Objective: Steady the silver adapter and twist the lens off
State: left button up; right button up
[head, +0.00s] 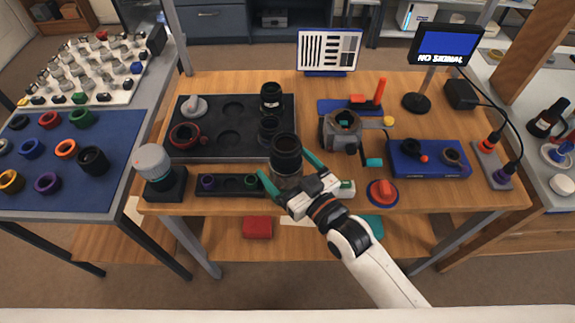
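A black lens (286,148) stands upright near the front middle of the wooden bench. A silver-grey piece (287,181), which looks like the adapter, shows below it, partly hidden by my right gripper. My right gripper (286,169) reaches in from the lower right. Its two teal fingers lie on either side of the silver piece and the lens's lower part. The fingers look spread wider than the piece, but contact is hard to judge. My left gripper is not in view.
A dark tray (219,149) with black lenses (271,97) stands behind and left. A camera body (343,131), a red button (382,192) and a blue tray (407,171) lie to the right. A grey-topped jar (155,163) stands front left.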

jog(key=c, duration=0.8)
jog(key=o, duration=0.8)
jog(key=v, duration=1.2)
